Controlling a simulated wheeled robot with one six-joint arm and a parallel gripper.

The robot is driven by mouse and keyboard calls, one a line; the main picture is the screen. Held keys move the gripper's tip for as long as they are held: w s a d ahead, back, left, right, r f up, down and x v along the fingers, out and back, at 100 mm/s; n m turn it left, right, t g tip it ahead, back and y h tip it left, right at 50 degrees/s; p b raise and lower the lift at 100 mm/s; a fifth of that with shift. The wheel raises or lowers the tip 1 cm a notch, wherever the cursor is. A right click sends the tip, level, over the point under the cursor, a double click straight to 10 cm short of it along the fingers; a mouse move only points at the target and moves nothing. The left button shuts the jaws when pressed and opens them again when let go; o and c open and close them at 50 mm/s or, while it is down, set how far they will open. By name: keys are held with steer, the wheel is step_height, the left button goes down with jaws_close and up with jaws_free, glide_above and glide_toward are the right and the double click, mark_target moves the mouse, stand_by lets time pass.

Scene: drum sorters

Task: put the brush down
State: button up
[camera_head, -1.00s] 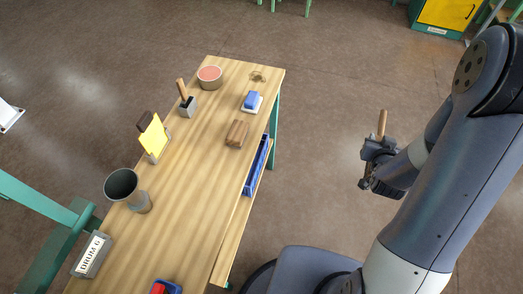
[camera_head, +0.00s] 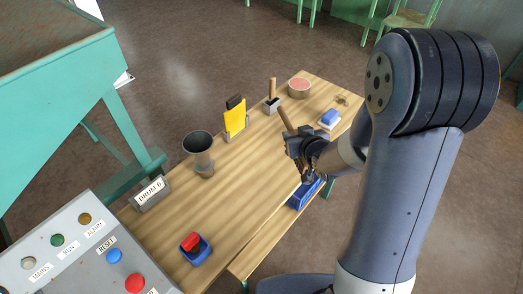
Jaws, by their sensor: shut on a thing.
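My gripper (camera_head: 303,148) is over the right side of the wooden table (camera_head: 232,214). It is shut on the brush, whose wooden handle (camera_head: 287,121) sticks up from the jaws, tilted with its top to the left.
A control panel (camera_head: 75,262) fills the lower left.

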steer(key=s+a+r+n+g+y+b, duration=0.2)
steer(key=s+a+n+g+y+b, duration=0.15)
steer(key=a+n+y, duration=0.55)
steer(key=f+h+b, duration=0.1)
steer(key=f, duration=0.2)
steer(key=a+f+m+h+b, duration=0.1)
steer(key=f+b, duration=0.1)
steer(key=f, duration=0.1)
steer(key=w+f+m+h+b, duration=0.1)
steer(key=f, duration=0.2)
steer(key=shift+a+f+g+b, duration=0.25)
steer(key=shift+b, duration=0.05)
steer(key=shift+f, duration=0.15)
steer(key=o, duration=1.1)
